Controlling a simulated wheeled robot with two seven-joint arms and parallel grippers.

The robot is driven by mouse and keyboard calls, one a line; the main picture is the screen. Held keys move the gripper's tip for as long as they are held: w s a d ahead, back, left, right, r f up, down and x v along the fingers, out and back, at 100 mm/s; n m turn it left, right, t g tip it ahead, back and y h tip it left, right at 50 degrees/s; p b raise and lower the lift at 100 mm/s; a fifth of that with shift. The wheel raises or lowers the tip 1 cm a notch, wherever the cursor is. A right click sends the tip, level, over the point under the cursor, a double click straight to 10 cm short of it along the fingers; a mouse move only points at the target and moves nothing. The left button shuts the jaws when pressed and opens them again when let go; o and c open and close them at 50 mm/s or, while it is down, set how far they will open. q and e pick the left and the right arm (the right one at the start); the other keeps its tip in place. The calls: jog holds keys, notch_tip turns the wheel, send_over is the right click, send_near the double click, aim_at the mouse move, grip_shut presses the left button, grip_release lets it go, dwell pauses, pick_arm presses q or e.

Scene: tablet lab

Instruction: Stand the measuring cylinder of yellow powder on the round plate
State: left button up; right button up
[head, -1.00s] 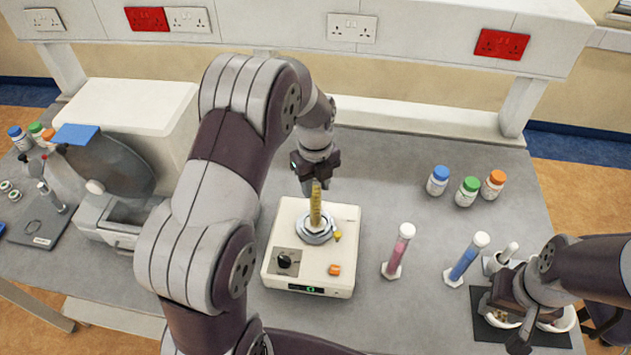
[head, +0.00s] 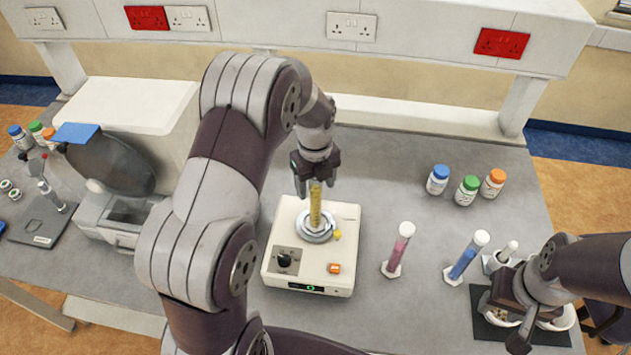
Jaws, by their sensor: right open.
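The measuring cylinder of yellow powder (head: 315,208) stands upright on the round plate (head: 303,236) of a white bench device (head: 346,275). My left gripper (head: 316,186) is above and around the cylinder's top, its fingers spread on either side with gaps to it; it is open. The cylinder's upper end is partly hidden between the fingers. My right gripper (head: 499,322) is open at the lower right, over the dark mat and partly hiding white bowls.
Pink (head: 399,249) and blue (head: 466,258) cylinders stand right of the device. Bottles with blue (head: 438,180), green (head: 467,191) and orange (head: 493,183) caps stand behind. A white machine (head: 130,115) with an open lid is at left. Bench between is clear.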

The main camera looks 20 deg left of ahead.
pick_arm(q)
jog(key=shift+r, duration=0.2)
notch_tip(320, 180, up, 3)
jog(key=shift+w+r+b, duration=0.1)
jog(key=shift+w+b, duration=0.05)
jog(key=shift+b, duration=0.9)
notch_tip(320, 180, up, 3)
jog(key=shift+r, duration=0.1)
jog(key=r+p, duration=0.5)
jog(key=r, duration=0.1)
jog(key=shift+s, duration=0.2)
